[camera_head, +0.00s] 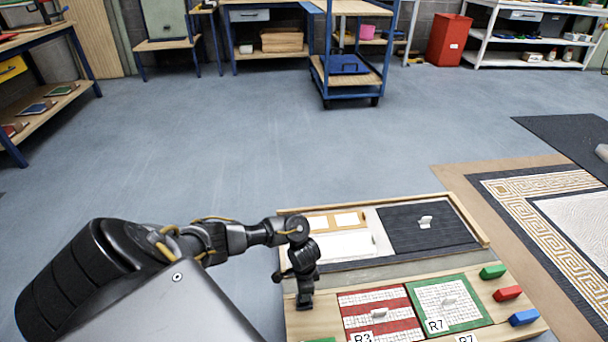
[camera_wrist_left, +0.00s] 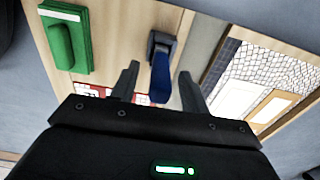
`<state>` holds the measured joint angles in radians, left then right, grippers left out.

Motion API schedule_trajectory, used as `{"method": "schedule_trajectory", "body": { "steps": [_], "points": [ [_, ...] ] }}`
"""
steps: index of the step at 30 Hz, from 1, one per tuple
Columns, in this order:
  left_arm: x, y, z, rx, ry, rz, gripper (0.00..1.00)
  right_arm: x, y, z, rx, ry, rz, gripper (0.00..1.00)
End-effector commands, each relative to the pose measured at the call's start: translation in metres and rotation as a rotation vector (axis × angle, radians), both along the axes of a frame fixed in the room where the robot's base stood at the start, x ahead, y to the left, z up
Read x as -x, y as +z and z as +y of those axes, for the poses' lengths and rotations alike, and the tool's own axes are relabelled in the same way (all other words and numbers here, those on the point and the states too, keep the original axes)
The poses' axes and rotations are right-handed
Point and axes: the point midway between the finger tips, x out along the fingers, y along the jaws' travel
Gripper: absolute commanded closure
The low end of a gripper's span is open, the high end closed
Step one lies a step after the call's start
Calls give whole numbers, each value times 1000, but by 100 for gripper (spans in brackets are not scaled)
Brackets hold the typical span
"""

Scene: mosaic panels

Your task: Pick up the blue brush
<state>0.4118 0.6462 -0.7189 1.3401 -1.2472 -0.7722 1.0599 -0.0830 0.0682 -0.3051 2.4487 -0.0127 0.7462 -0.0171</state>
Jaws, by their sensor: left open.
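In the left wrist view, the blue brush (camera_wrist_left: 161,72), dark blue with a blackish upper part, lies on the pale wooden board. It sits between the two fingers of my left gripper (camera_wrist_left: 159,72); the fingers are open, and I cannot tell whether they touch it. In the head view my left gripper (camera_head: 304,302) points down over the left end of the board, and hides the brush there. My right gripper is not in view.
A green block (camera_wrist_left: 66,40) lies beside the brush. The board (camera_head: 312,322) also carries a red-and-white panel (camera_head: 352,300), a green-framed panel (camera_head: 420,290), and green (camera_head: 493,271), red (camera_head: 508,293) and blue (camera_head: 523,317) blocks at right. Open floor lies beyond.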

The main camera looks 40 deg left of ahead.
Motion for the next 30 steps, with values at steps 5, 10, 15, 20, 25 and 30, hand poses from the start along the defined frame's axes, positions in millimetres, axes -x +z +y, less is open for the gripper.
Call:
{"method": "schedule_trajectory", "body": {
  "steps": [5,10,15,20,25,30],
  "points": [
    [0,-5,0,0,1,0,55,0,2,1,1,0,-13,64],
    [0,-4,0,0,1,0,58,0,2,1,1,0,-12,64],
    [0,-4,0,0,1,0,81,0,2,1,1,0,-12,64],
    [0,-4,0,-1,1,-1,100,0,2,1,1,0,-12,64],
    [0,-4,0,-1,1,-1,100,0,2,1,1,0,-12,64],
    [0,0,0,-1,0,-1,100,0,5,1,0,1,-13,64]
  ]
}}
